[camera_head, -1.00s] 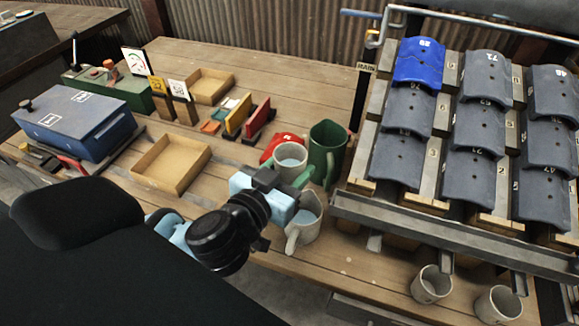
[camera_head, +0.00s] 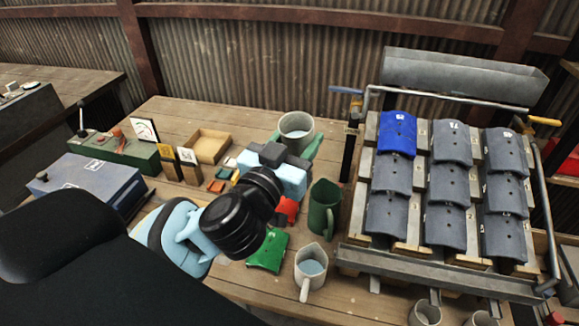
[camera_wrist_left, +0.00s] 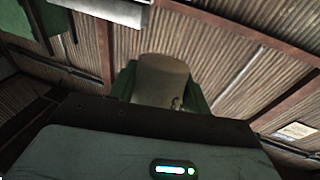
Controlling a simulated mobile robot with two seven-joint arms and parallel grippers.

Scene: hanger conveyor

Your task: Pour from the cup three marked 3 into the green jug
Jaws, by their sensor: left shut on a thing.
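My left gripper (camera_head: 296,143) is shut on a pale grey cup (camera_head: 297,126) with bluish liquid in it. The cup is upright and raised above the table, behind and left of the green jug (camera_head: 323,205). The left wrist view shows this cup (camera_wrist_left: 163,78) between the green fingers, with a small dark mark too unclear to read. The jug stands upright on the table, its handle toward the right front. A second pale cup (camera_head: 310,268) with liquid stands in front of the jug. My right gripper is not in view.
A red packet (camera_head: 287,210) lies left of the jug and a green packet (camera_head: 268,251) in front of it. A rack of grey and blue curved pieces (camera_head: 388,213) stands close on the right. A shallow wooden tray (camera_head: 209,146) is at the back left.

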